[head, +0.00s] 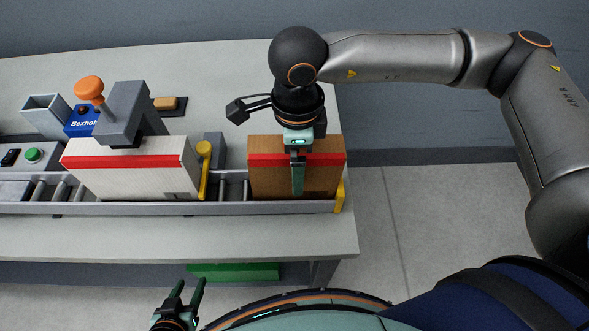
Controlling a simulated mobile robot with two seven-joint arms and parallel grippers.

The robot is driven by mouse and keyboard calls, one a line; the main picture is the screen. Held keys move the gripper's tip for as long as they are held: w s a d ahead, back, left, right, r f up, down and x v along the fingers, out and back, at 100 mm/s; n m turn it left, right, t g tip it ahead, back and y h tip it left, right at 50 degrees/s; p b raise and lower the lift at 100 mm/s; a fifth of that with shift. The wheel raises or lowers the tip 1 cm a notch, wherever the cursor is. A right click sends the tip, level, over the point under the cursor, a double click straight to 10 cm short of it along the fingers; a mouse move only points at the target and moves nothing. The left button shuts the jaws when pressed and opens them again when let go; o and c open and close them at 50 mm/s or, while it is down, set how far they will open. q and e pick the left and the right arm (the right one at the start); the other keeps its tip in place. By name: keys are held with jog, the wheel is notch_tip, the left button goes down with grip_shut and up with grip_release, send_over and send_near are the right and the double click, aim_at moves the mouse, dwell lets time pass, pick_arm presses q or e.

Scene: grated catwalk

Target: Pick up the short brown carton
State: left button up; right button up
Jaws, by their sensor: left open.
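The short brown carton (324,179), with a red band along its top, stands at the right end of a roller conveyor on the table. My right gripper (298,178) points down over it, with one finger in front of the carton's near face. Its other finger is hidden, so I cannot tell whether it grips the carton. My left gripper (190,285) is open and empty at the bottom of the view, below the table's front edge, well away from the carton.
A white carton (130,172) with a red band stands on the conveyor (232,188) to the left. A yellow lever (204,170) is between the cartons, and a yellow end stop (340,196) is at the right. A grey device with an orange knob (89,88) rises behind the white carton. The table's (285,236) front strip is clear.

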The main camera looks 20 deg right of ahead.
jog(key=shift+c, duration=0.2)
jog(key=c, duration=1.4)
jog(key=shift+r, duration=0.1)
